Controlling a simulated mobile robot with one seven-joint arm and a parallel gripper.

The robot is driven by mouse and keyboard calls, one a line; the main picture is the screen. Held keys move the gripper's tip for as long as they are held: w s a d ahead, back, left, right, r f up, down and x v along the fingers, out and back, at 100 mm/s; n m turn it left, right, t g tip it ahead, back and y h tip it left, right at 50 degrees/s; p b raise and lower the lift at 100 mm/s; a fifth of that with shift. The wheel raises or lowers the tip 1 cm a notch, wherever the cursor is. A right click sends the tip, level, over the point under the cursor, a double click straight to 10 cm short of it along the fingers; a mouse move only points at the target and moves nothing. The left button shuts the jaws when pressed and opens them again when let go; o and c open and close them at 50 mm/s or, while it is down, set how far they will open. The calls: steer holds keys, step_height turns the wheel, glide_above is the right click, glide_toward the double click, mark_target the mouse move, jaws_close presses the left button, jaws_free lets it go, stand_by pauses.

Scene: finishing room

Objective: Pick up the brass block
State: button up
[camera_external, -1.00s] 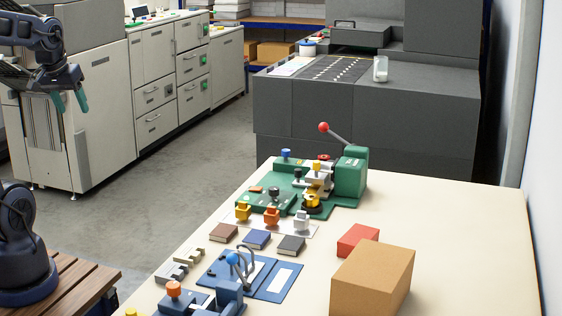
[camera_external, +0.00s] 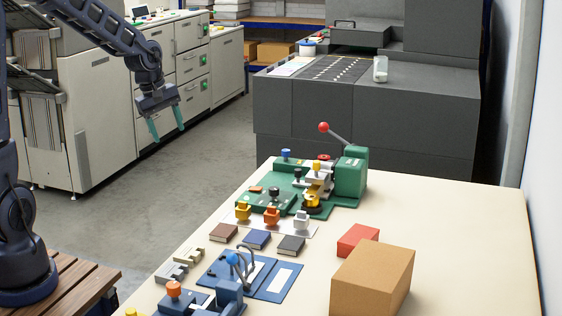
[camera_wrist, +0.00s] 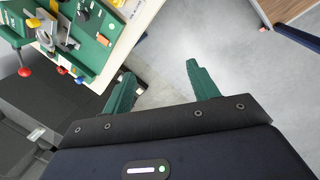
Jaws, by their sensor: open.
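A yellow, brass-looking block (camera_external: 243,212) stands on a white strip on the table, left of an orange block (camera_external: 271,216) and a silver-white block (camera_external: 301,220). I take the yellow one as the brass block; I cannot make it out in the wrist view. My gripper (camera_external: 168,132) is open and empty, hanging over the floor left of the table and well above and left of the blocks. Its two green fingers also show spread apart in the wrist view (camera_wrist: 160,72), with floor and a table corner behind them.
A green fixture (camera_external: 350,172) with a red-knobbed lever stands behind the blocks. Brown, blue and dark flat blocks (camera_external: 256,239) lie in front, then a blue fixture (camera_external: 265,276). A cardboard box (camera_external: 372,280) and red box (camera_external: 358,240) stand right. The table's right side is clear.

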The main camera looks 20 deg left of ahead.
mark_target(241, 202)
steer(key=shift+w+d+f+n+g+h, duration=0.35)
steer(key=shift+w+d+f+n, duration=0.8)
steer(key=shift+d+f, duration=2.4)
steer(key=shift+w+d+f+n+g+h, duration=0.4)
steer(key=shift+w+d+f+n, duration=0.7)
steer(key=shift+d+f, duration=2.4)
steer(key=shift+w+d+f+n+g+h, duration=0.6)
steer(key=shift+d+f+n, duration=1.35)
steer(key=shift+f, duration=2.65)
steer(key=shift+w+d+m+t+y, duration=0.2)
steer(key=shift+d+m+t+y, duration=0.05)
steer(key=shift+d+m, duration=0.25)
steer(key=c, duration=1.2)
